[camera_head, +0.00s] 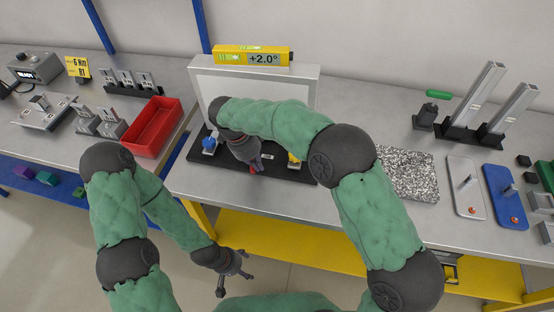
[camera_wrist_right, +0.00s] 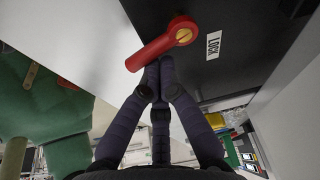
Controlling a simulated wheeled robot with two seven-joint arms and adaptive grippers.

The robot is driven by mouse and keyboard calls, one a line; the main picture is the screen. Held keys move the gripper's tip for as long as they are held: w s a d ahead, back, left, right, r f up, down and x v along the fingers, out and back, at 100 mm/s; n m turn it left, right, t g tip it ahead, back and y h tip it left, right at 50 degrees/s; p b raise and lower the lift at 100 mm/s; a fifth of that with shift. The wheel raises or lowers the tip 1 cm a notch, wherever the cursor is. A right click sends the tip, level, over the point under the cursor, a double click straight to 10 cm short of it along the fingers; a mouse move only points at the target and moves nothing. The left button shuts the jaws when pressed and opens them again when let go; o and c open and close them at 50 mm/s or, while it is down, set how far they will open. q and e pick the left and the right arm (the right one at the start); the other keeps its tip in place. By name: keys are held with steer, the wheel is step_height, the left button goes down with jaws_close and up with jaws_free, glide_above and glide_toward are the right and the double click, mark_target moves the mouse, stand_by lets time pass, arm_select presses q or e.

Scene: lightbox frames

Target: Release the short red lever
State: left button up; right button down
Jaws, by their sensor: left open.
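The short red lever (camera_wrist_right: 158,46) is in the right wrist view, on a dark plate beside a white LOCK label (camera_wrist_right: 213,45). It slants from its round pivot down to the left. A little of its red (camera_head: 257,169) shows in the head view, mostly hidden by my right gripper (camera_head: 255,167). In the right wrist view my right gripper (camera_wrist_right: 160,66) has its fingers drawn together, tips at the lever's lower edge. I cannot tell if they touch it. My left gripper (camera_head: 234,284) is open and empty, low in front of the table.
A white-framed panel (camera_head: 309,82) with a yellow level (camera_head: 232,57) reading +2.0° stands behind the dark base. Blue (camera_head: 209,144) and yellow (camera_head: 294,158) parts flank the right gripper. A red bin (camera_head: 152,126) is at left, a speckled slab (camera_head: 408,174) at right.

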steer(key=shift+s+a, duration=0.1)
steer(key=shift+a, duration=0.15)
steer(key=shift+d, duration=0.1)
steer(key=shift+s+d, duration=0.2)
steer(key=shift+s, duration=0.55)
